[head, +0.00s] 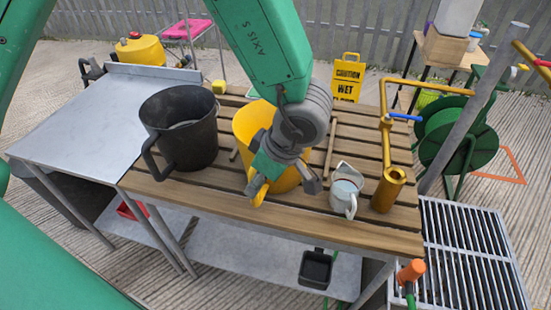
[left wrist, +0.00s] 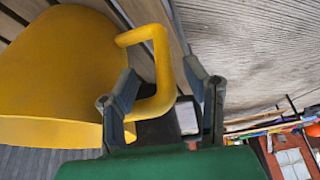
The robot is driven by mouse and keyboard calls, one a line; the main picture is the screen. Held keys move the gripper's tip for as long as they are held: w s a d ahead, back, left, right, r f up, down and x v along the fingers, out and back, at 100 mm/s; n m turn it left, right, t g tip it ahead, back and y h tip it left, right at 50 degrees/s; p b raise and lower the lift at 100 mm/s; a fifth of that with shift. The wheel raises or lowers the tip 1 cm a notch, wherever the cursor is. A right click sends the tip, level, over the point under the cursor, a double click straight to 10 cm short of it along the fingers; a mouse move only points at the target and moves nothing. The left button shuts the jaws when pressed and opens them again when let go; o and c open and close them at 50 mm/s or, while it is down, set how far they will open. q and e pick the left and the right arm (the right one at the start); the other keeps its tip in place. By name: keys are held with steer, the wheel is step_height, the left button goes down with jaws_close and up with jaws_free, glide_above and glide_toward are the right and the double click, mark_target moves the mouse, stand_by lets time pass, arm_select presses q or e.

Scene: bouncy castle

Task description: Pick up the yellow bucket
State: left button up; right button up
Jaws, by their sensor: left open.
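The yellow bucket (head: 243,125) stands upright on the slatted wooden table, partly hidden behind my left arm. Its looped handle (head: 258,188) points toward the table's front edge. My left gripper (head: 276,178) is at the handle, in front of the bucket. In the left wrist view the bucket (left wrist: 70,55) fills the left side, and its handle (left wrist: 158,60) passes between the open fingers of my left gripper (left wrist: 162,75). The fingers are on either side of the handle; I cannot tell whether either touches it. My right gripper is not in view.
A black bucket (head: 187,135) stands left of the yellow one on the wooden table (head: 385,222). A white jug (head: 345,188) and a brass-coloured cylinder (head: 387,192) stand to the right. A metal table (head: 95,125) adjoins on the left. A green hose reel (head: 455,130) stands beyond the right end.

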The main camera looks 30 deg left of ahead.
arm_select(q)
steer(key=x, duration=0.2)
steer(key=b+x, duration=0.1)
steer(key=x, duration=0.1)
steer(key=shift+s+d+f, duration=0.15)
steer(key=shift+s+d, duration=0.05)
steer(key=shift+a+f, duration=0.2)
steer(key=shift+f, duration=0.2)
steer(key=shift+r, duration=0.1)
steer(key=shift+d, duration=0.1)
jaws_close()
